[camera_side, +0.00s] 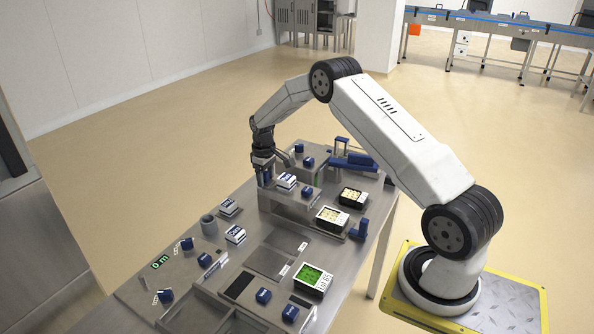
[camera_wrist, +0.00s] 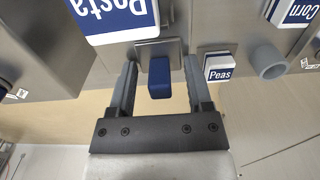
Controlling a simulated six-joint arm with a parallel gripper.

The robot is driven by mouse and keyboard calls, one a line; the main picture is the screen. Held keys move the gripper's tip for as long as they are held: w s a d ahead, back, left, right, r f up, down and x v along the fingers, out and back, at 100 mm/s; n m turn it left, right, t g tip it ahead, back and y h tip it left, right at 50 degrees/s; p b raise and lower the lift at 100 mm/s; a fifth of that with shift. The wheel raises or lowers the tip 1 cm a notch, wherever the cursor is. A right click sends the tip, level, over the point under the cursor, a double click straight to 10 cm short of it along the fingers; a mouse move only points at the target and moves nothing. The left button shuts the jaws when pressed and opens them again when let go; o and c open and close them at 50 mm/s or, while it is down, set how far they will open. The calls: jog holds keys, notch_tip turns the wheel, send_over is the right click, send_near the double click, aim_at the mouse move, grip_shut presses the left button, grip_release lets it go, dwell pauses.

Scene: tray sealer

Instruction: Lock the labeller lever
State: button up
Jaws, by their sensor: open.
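My gripper (camera_side: 264,178) is over the far left part of the steel machine table in the side view. In the wrist view my gripper (camera_wrist: 160,66) is open, with one dark finger on each side of a blue block-shaped handle (camera_wrist: 159,78). The handle is in front of a grey metal plate and shows gaps to both fingers, so it is not gripped. I cannot read a label that tells whether it is the labeller lever. In the side view my fingers hide most of that spot.
A blue-and-white Pasta box (camera_wrist: 112,18) is close above the left finger, and a Peas box (camera_wrist: 219,68) and a grey cup (camera_wrist: 268,62) are to the right.

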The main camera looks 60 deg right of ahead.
jog(key=c, duration=0.7)
jog(key=shift+o, duration=0.2)
jog(key=shift+d, duration=1.55)
jog(key=o, duration=0.7)
jog(key=shift+c, duration=0.2)
jog(key=shift+r, duration=0.1)
